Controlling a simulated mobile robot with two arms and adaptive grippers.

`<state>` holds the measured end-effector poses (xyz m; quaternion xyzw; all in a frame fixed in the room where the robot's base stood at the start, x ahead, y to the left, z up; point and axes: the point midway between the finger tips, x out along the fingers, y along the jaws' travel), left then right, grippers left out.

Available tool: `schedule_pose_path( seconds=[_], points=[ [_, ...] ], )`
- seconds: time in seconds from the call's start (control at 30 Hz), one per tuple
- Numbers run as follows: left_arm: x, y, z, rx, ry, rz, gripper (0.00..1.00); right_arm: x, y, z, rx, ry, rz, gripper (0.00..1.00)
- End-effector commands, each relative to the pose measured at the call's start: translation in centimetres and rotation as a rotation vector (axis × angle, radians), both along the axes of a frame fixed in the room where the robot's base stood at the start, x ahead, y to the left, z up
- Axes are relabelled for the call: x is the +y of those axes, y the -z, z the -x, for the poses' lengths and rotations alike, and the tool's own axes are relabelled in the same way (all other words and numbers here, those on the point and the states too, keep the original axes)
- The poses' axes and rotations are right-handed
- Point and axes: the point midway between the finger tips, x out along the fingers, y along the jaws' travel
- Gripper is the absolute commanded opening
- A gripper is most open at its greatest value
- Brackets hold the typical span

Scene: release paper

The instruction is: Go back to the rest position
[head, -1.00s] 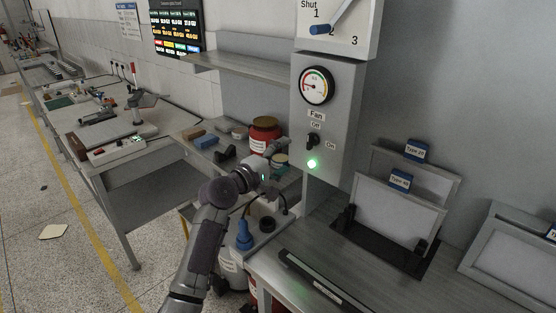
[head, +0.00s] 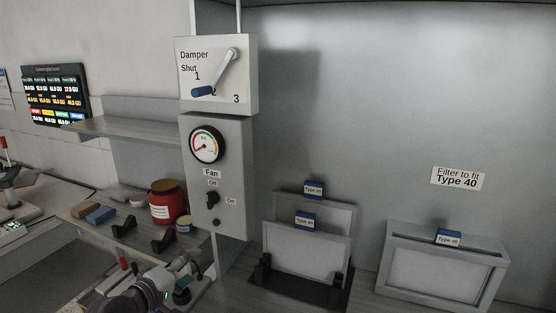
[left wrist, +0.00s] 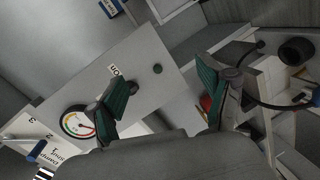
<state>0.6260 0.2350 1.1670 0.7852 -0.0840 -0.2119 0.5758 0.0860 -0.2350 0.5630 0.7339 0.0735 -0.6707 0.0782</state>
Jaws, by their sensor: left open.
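My left gripper (head: 186,280) is low in the head view, below the fan control box (head: 232,160) and in front of the shelf. Its green-padded fingers are spread and empty in the left wrist view (left wrist: 163,86). The box carries a round gauge (head: 206,145), a black fan switch (head: 212,199) between the Off and On labels, and a dark, unlit lamp (head: 217,223). The gauge also shows tilted in the left wrist view (left wrist: 78,123). My right gripper is in neither view.
A damper panel (head: 215,75) with a blue-tipped lever is above the box. A red jar (head: 167,203) stands on the side shelf behind my gripper. Framed filters (head: 308,247) stand in a black rack; another frame (head: 440,270) stands at right.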

Motion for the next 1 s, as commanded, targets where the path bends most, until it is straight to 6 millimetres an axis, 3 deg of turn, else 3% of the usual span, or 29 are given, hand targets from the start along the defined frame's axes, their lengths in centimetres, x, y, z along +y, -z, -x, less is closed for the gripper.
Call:
schedule_pose_path(
  seconds=[0.03,0.1,0.2,0.3,0.53,0.9,1.0],
  points=[
    [-1.2,3.1,2.5,0.051,0.041,-0.113,0.79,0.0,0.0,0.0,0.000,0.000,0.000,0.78],
    [-2.5,7.0,6.2,0.116,0.107,-0.291,0.79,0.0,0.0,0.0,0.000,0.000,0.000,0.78],
    [-3.7,11.6,12.1,0.208,0.217,-0.530,0.79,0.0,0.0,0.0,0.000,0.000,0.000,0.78],
    [-4.1,14.6,17.4,0.287,0.321,-0.719,0.79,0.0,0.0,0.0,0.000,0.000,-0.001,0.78],
    [-4.0,17.5,26.0,0.410,0.501,-0.977,0.79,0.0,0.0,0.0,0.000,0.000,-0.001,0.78],
    [-2.9,18.0,36.2,0.562,0.731,-1.213,0.79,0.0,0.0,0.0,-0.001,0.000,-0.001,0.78],
    [-2.9,21.1,35.4,0.570,0.738,-1.213,0.79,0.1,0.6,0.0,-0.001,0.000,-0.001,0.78]
  ],
)
